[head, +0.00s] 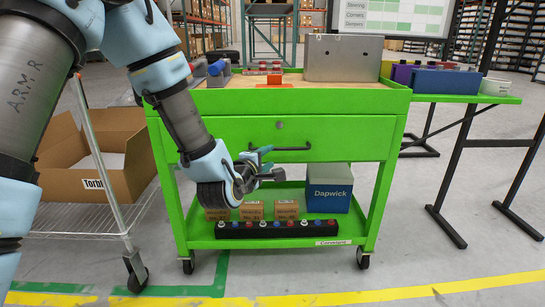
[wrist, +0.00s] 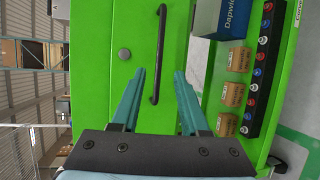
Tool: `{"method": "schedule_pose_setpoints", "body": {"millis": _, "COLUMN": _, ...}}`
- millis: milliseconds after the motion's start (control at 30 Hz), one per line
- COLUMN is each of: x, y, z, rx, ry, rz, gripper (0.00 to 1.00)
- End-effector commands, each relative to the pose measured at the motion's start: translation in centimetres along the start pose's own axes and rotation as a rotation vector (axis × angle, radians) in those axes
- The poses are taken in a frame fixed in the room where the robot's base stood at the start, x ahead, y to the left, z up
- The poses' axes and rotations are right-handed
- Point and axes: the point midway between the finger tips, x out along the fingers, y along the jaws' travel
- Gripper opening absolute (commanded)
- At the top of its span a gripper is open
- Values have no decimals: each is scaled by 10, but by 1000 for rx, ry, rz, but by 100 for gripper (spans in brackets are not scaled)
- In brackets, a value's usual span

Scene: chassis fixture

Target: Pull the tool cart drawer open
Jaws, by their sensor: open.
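The green tool cart (head: 397,105) stands in front of me. Its drawer (head: 350,135) looks shut, with a black bar handle (head: 294,149) and a round grey lock (head: 279,125) above it. My gripper (head: 272,162) is at the left end of the handle in the head view. In the wrist view the picture is turned, and my gripper (wrist: 158,75) is open with two teal fingers. The handle (wrist: 160,50) there lies between the fingertips' lines, beyond them. The fingers look apart from it, and nothing is between them.
On the lower shelf stand a blue Dapwick box (head: 328,188), several small cardboard boxes (head: 251,211) and a black strip with coloured knobs (head: 270,229). A metal box (head: 343,58) is on top. A wire rack with a carton (head: 120,150) stands left, a green-topped table (head: 460,99) right.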

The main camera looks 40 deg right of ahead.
Motion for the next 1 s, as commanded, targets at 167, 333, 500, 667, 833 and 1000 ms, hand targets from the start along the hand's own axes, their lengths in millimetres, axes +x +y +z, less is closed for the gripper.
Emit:
{"method": "schedule_pose_setpoints", "body": {"millis": 167, "x": 25, "y": 1, "z": 0, "rx": 1, "ry": 0, "rz": 2, "gripper": 45}}
{"method": "schedule_pose_setpoints", "body": {"millis": 333, "x": 58, "y": 0, "z": 0, "rx": 2, "ry": 1, "rz": 1, "gripper": 45}}
{"method": "schedule_pose_setpoints", "body": {"millis": 500, "x": 85, "y": 0, "z": -1, "rx": 3, "ry": 2, "rz": 0, "gripper": 45}}
{"method": "schedule_pose_setpoints", "body": {"millis": 667, "x": 99, "y": 1, "z": -1, "rx": 4, "ry": 1, "rz": -1, "gripper": 45}}
{"method": "schedule_pose_setpoints", "body": {"millis": 833, "x": 104, "y": 1, "z": -1, "rx": 4, "ry": 1, "rz": -2, "gripper": 45}}
{"method": "schedule_pose_setpoints", "body": {"millis": 1000, "x": 103, "y": 1, "z": -1, "rx": 4, "ry": 1, "rz": -2, "gripper": 45}}
